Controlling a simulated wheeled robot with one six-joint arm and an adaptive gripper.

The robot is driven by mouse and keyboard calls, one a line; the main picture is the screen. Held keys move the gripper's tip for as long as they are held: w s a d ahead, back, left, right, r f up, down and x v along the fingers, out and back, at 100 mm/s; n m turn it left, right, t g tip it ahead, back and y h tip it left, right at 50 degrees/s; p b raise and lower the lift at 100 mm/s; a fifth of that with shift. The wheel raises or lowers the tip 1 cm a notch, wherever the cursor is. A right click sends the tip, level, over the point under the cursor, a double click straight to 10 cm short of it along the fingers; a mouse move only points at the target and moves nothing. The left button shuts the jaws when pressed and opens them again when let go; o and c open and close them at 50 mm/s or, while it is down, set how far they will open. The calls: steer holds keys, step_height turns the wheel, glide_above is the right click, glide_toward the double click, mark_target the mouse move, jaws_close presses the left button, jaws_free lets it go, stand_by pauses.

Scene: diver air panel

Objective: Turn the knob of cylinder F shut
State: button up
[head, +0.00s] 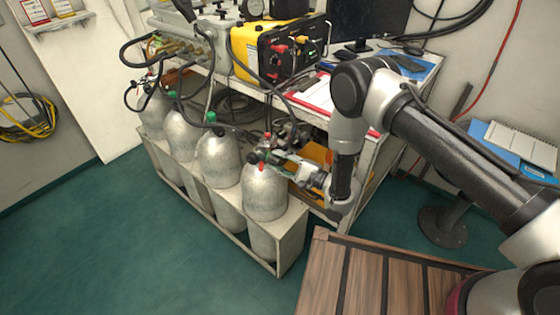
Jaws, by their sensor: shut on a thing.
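Several grey metal cylinders stand upright in a row in a pale rack (291,236). The nearest cylinder (264,194) is at the right end, with a dark valve (254,158) and a small red part on top. My gripper (276,158) is at the right side of this valve, shut on its knob. The fingers hide most of the knob, so its turned position cannot be seen. No letter is readable on any cylinder, so I cannot tell which is F by marking. The cylinder beside it (219,160) has a green part on its valve.
Black hoses run from the cylinder tops to a panel above. A shelf bench holds a yellow-and-black unit (277,48) and a red clipboard (313,95) behind my gripper. A wooden slatted surface (372,281) lies in front. The green floor (110,240) at left is clear.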

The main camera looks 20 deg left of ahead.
steer(key=shift+m, duration=1.4)
steer(key=o, duration=1.1)
steer(key=shift+c, duration=0.2)
steer(key=shift+d, duration=0.1)
steer(key=v, duration=1.2)
steer(key=shift+s+f, duration=0.1)
